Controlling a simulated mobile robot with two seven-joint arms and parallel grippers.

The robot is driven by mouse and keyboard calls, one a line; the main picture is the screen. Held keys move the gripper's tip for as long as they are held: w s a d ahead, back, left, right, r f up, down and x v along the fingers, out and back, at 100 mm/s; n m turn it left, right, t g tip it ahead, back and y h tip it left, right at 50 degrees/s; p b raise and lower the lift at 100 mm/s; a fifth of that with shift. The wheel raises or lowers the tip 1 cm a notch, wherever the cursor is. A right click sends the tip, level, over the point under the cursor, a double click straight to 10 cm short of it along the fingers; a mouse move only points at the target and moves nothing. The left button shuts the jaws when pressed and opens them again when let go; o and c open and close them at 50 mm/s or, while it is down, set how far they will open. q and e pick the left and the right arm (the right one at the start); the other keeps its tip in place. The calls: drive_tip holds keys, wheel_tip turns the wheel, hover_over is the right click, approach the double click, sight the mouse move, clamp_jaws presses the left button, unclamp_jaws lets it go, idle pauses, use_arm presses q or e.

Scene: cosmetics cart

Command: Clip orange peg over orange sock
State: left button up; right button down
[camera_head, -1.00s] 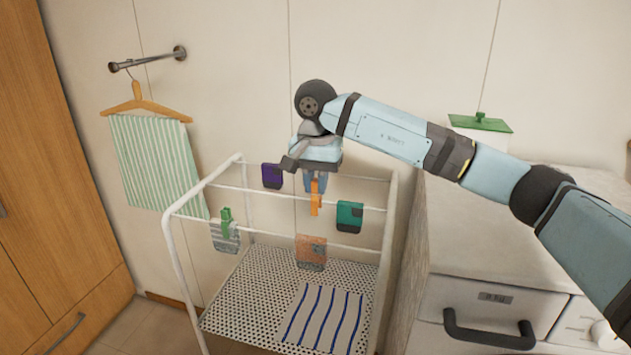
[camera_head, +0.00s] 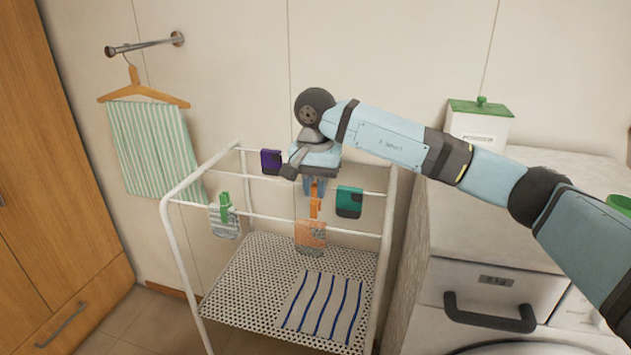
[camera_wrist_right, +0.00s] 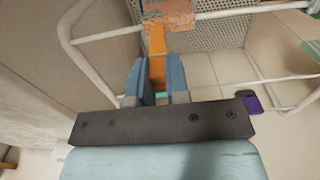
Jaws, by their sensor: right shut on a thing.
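The orange sock (camera_head: 311,236) hangs over the front rail of the white drying rack (camera_head: 181,262). My right gripper (camera_head: 315,188) is shut on the orange peg (camera_head: 315,207) and holds it upright, pointing down, at the top of the sock. In the right wrist view the peg (camera_wrist_right: 157,45) sits between the blue fingers (camera_wrist_right: 157,80), and its far end meets the orange sock (camera_wrist_right: 170,14) in the picture. I cannot tell whether the peg is around the rail and sock or just above them. My left gripper is not in view.
A green peg (camera_head: 225,207) is on a grey striped sock (camera_head: 224,226) at the left. A teal sock (camera_head: 349,201) and a purple sock (camera_head: 270,161) hang on rails near my gripper. A striped cloth (camera_head: 321,306) lies on the lower shelf. A cabinet (camera_head: 500,281) stands to the right.

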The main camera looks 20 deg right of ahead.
drive_tip(key=shift+f+b, duration=0.3)
drive_tip(key=shift+f, duration=0.65)
drive_tip(key=shift+f+b, duration=1.45)
drive_tip(key=shift+f, duration=0.4)
drive_tip(key=c, duration=1)
unclamp_jaws()
